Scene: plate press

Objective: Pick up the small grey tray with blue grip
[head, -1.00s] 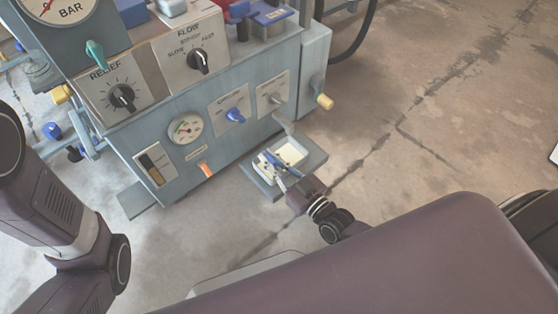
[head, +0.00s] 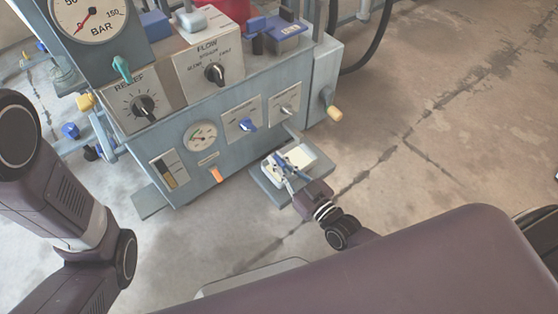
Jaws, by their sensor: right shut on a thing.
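The small tray (head: 301,156) looks pale grey to white, with blue near its grip. It sits low at the front of the press, over a grey shelf (head: 266,184). My right gripper (head: 284,170) is at the tray's near side, shut on it at the blue grip. The fingers hide part of the grip. I cannot tell whether the tray touches the shelf or is just above it. My left arm shows at the left edge, but its gripper is out of view.
The concrete floor at right is clear.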

